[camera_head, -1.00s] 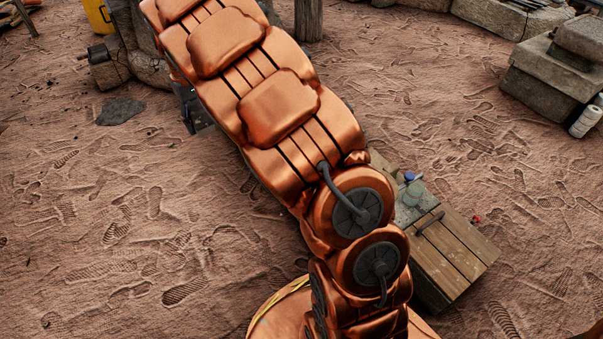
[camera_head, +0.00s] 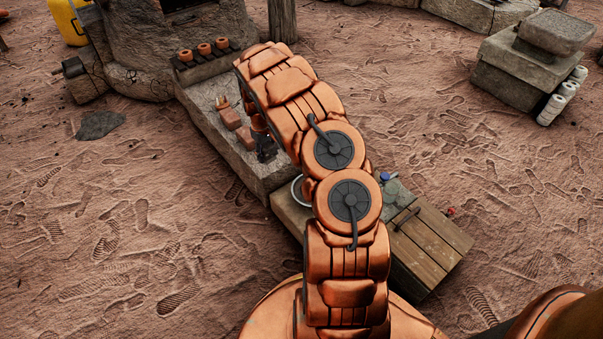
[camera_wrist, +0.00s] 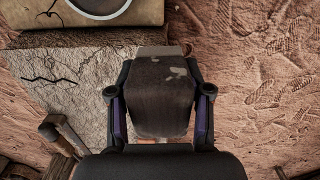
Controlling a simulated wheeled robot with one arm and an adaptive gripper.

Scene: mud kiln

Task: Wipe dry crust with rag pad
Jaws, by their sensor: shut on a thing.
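My gripper (camera_wrist: 160,92) is shut on a dark brown pad with a few pale patches, which I take to be the rag pad (camera_wrist: 158,115). One finger lies on each side of it. In the head view my gripper (camera_head: 265,150) shows small and dark, near the front end of a pale stone slab (camera_head: 262,185). The slab also shows behind the pad in the wrist view (camera_wrist: 75,80). I cannot tell whether the pad touches it. I cannot make out the dry crust; my arm hides part of the slab.
Reddish blocks (camera_head: 230,118) lie on the slab, and three clay cups (camera_head: 203,49) stand at its far end by the kiln (camera_head: 140,50). A wooden bench (camera_head: 432,242) with a round bowl (camera_head: 297,190) adjoins the slab. Trodden ground at left is mostly clear.

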